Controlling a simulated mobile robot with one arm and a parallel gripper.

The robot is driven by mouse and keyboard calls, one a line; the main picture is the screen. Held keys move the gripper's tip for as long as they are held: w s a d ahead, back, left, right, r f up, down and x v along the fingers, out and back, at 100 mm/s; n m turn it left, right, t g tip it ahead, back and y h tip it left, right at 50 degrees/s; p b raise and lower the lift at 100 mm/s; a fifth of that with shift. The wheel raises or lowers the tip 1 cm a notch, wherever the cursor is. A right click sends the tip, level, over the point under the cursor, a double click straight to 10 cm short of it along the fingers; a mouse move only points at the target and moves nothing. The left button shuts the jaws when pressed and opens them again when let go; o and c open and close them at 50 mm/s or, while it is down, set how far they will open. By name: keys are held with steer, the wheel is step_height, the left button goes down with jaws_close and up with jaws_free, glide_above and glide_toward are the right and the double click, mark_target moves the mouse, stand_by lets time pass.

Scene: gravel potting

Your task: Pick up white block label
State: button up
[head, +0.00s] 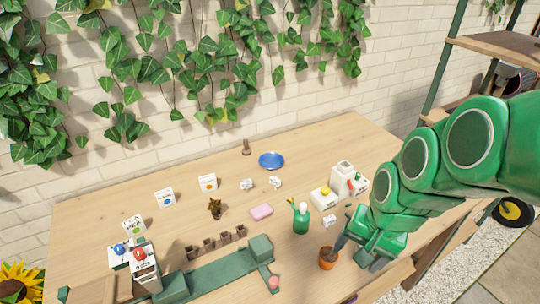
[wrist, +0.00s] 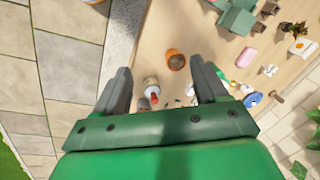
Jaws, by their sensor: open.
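Several white block labels stand on the wooden table in the head view: one with an orange mark (head: 207,182), one with a blue mark (head: 165,197), and one with a green mark (head: 133,225) at the left. I cannot tell which one is meant. My gripper (head: 358,255) is at the table's right front, beside the terracotta pot (head: 327,259) and far from these labels. In the wrist view my gripper (wrist: 160,70) is open, with nothing held between its fingers. A white label with an orange mark (wrist: 301,47) shows at the right of that view.
A green spray bottle (head: 301,217), pink sponge (head: 261,211), blue dish (head: 271,160) and small plant (head: 214,207) stand mid-table. White boxes (head: 323,198) stand right of centre. A green rack (head: 215,272) lies along the front.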

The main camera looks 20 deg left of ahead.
steer(key=w+a+f+m+t+y, duration=0.2)
steer(key=w+a+f+m+y, duration=0.15)
steer(key=w+a, duration=0.75)
steer(key=m+t+y, duration=0.4)
steer(key=m, duration=1)
glide_above(247, 185)
steer(key=s+d, duration=0.5)
steer(key=s, duration=0.3)
step_height(247, 185, down, 8)
steer(key=w+a+f+m+t, duration=0.1)
steer(key=f+m, duration=0.1)
steer(key=w+f+m+t, duration=0.1)
steer(key=f+m, duration=0.1)
steer(key=w+a+f+m+t, duration=0.1)
steer(key=f+m, duration=0.1)
steer(key=shift+w+a+f+m+h, duration=0.25)
steer(key=shift+w+a+f+h, duration=0.05)
steer(key=shift+a+h, duration=0.05)
steer(key=shift+w+f+m+t, duration=0.4)
steer(key=shift+f+m, duration=0.3)
steer(key=shift+m, duration=0.1)
steer(key=shift+x, duration=1.2)
steer(key=shift+w+a+f, duration=0.4)
steer(key=shift+w+f, duration=0.1)
steer(key=shift+w, duration=0.15)
steer(key=shift+w+a+f, duration=0.4)
steer(key=shift+w+f, duration=0.1)
steer(key=shift+w, duration=0.15)
steer(key=shift+x, duration=0.8)
steer(key=shift+w+r, duration=0.1)
